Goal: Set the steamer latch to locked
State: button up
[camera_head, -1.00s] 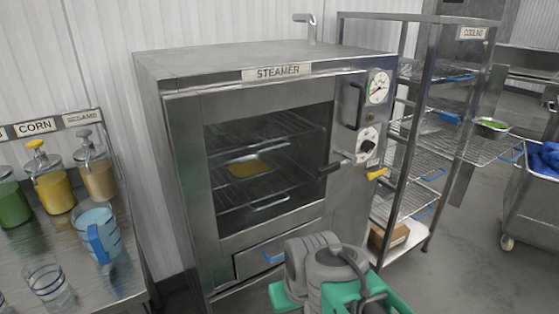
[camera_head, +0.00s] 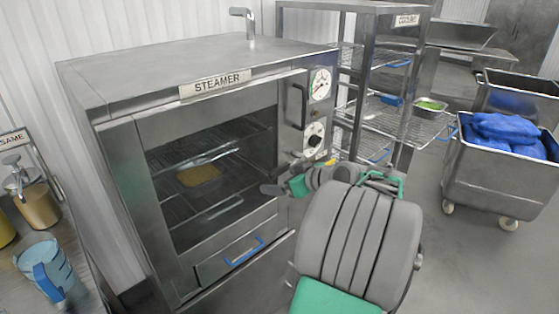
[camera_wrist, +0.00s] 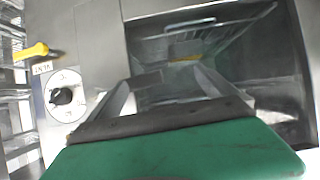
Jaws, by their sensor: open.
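The steel steamer (camera_head: 190,80) stands in front of me, its glazed door (camera_head: 215,165) closed or nearly so. My gripper (camera_wrist: 165,90) is open at the steamer front, near the latch; contact cannot be told. In the wrist view the dial (camera_wrist: 62,97) and yellow handle (camera_wrist: 30,51) lie left of the fingers.
A pan (camera_head: 200,175) with yellow food sits inside the steamer. The cooling rack (camera_head: 345,80) stands close on the right. A cart (camera_head: 490,180) with blue bags is farther right. A counter with jars and a blue-handled jug (camera_head: 45,272) is at left.

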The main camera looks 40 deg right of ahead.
aim_at(281, 170)
jog(key=s+d+r+t, duration=0.1)
jog(key=d+r, duration=0.1)
jog(key=d, duration=0.2)
jog(key=p+x, duration=0.2)
jog(key=x, duration=0.5)
jog(key=shift+w+a, duration=0.15)
jog(key=c, duration=2.1)
jog(key=shift+o, duration=0.2)
jog(key=shift+f+h, duration=0.1)
jog(key=shift+h, duration=0.2)
